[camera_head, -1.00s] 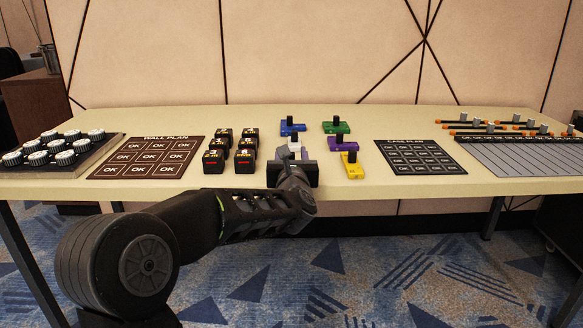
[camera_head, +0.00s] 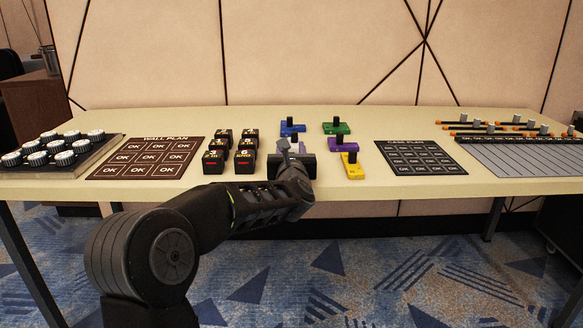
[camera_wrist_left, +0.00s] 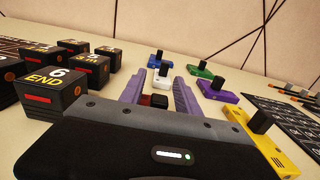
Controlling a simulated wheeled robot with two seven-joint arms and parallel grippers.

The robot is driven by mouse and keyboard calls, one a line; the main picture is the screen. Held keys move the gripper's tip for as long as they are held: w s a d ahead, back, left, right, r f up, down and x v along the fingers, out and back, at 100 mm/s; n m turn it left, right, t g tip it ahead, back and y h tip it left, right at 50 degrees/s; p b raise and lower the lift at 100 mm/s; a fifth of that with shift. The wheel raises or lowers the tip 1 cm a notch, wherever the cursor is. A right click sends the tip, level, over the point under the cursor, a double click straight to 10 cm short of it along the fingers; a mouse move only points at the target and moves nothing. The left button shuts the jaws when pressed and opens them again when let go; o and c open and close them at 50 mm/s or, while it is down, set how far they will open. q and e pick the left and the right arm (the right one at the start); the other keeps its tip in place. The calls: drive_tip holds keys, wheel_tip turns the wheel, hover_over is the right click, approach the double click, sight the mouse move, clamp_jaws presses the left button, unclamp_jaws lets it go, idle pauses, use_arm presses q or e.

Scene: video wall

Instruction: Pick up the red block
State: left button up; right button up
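The red block (camera_wrist_left: 146,99) shows only as a small red patch beside its black knob (camera_wrist_left: 158,101) in the left wrist view. It lies between the two purple fingers of my left gripper (camera_wrist_left: 160,78). The fingers are apart, one on each side of the knob, and I see no clear contact. In the head view my left gripper (camera_head: 291,152) is low over the table's front middle and hides the red block. My right gripper is not in view.
A white block (camera_wrist_left: 159,62) stands just beyond the fingers. Blue (camera_head: 292,129), green (camera_head: 337,129), purple (camera_head: 347,146) and yellow (camera_head: 354,171) knobbed blocks stand nearby. Black numbered cubes (camera_head: 245,162) are close on the left. A dark plan board (camera_head: 420,157) lies right.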

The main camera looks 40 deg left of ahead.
use_arm(q)
clamp_jaws()
idle(0.3)
drive_tip(key=shift+r, duration=0.15)
idle(0.3)
wheel_tip(320, 180, up, 10)
drive_tip(key=p, duration=0.4)
idle(0.5)
